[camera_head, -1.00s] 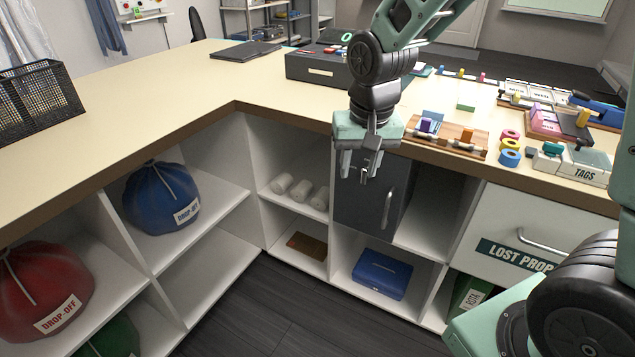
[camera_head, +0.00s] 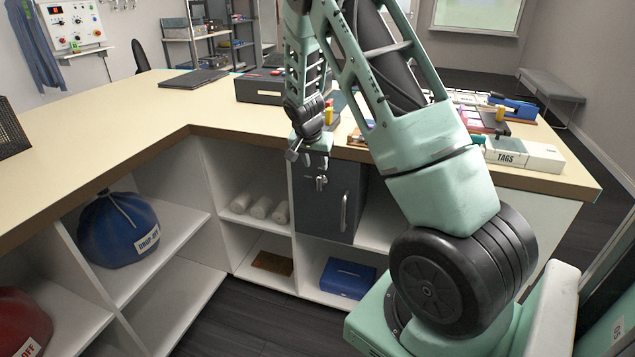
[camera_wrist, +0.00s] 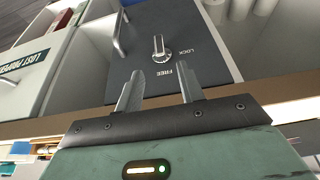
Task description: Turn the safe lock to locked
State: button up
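The safe is a dark grey box under the counter. Its door (camera_head: 338,205) is shut, with a vertical bar handle (camera_head: 344,212). The silver lock knob (camera_head: 321,183) is on the upper left of the door. In the wrist view the knob (camera_wrist: 159,48) stands beyond my fingertips, between them in line of sight. The words FREE (camera_wrist: 173,72) and LOCK (camera_wrist: 187,51) are printed beside it. The knob's lower end points toward the FREE side; its exact setting is hard to tell. My gripper (camera_wrist: 160,88) is open and empty, apart from the knob.
The counter edge (camera_head: 240,144) runs just above the safe, close to my gripper. White cubbies beside it hold pale rolls (camera_head: 262,207) and a blue drop-off bag (camera_head: 118,232). A blue box (camera_head: 347,278) sits below. The floor in front is clear.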

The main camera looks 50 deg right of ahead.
aim_at(319, 177)
jog(key=x, duration=1)
jog(key=shift+d+f+p, duration=0.2)
jog(key=shift+p, duration=0.15)
grip_shut()
